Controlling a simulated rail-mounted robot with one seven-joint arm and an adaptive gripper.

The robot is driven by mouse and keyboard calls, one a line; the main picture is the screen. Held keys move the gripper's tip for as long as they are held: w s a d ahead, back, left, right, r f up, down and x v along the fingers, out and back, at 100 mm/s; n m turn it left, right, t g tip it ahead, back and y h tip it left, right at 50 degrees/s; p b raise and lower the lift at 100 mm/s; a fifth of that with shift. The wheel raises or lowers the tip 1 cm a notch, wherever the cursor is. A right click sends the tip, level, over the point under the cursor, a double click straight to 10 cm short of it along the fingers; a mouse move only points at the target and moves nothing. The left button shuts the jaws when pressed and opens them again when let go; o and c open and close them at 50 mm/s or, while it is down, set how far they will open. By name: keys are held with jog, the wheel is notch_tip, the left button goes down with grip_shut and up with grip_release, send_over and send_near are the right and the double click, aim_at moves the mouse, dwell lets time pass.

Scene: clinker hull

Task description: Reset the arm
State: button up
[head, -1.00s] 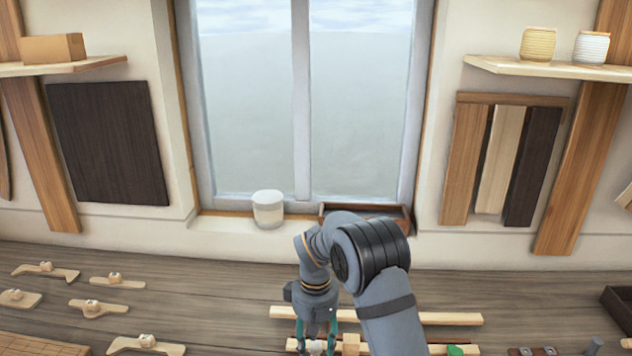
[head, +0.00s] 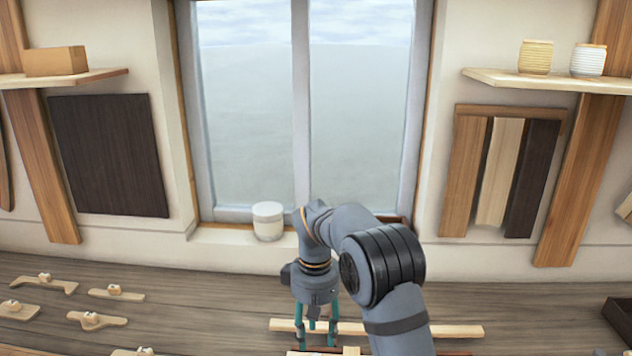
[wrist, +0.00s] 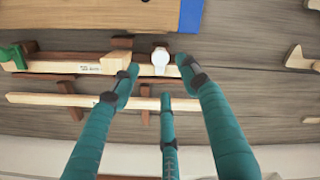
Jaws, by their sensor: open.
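My gripper (head: 316,330) has teal fingers and points down over the bench, near the long pale wooden strip (head: 450,330). In the wrist view my gripper (wrist: 160,76) is open, with its fingers spread and nothing held between them. A small round white-topped piece (wrist: 160,57) shows beyond the fingertips, beside a pale wooden bar (wrist: 80,66) on dark supports. A second pale strip (wrist: 50,100) runs parallel to it, partly behind the fingers. The arm hides part of the bench in the head view.
Several wooden clamps (head: 90,320) lie on the left of the bench. A white jar (head: 268,222) stands on the window sill. In the wrist view a blue-edged board (wrist: 190,14) and a green piece (wrist: 13,57) show. A dark box (head: 618,315) sits at the right.

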jog(key=shift+m, duration=0.3)
notch_tip(320, 180, down, 9)
jog(key=shift+r, duration=0.2)
jog(key=m, duration=0.8)
jog(key=shift+w+r, duration=0.1)
jog(key=m+p, duration=0.1)
jog(key=m, duration=0.2)
jog(key=shift+m, duration=0.4)
jog(key=m+p, duration=0.2)
jog(key=m, duration=0.3)
jog(key=shift+r, duration=0.1)
jog(key=shift+r+m, duration=0.15)
jog(key=shift+m, duration=0.25)
jog(key=shift+r+b, duration=0.4)
jog(key=shift+r, duration=1)
jog(key=shift+a, duration=0.1)
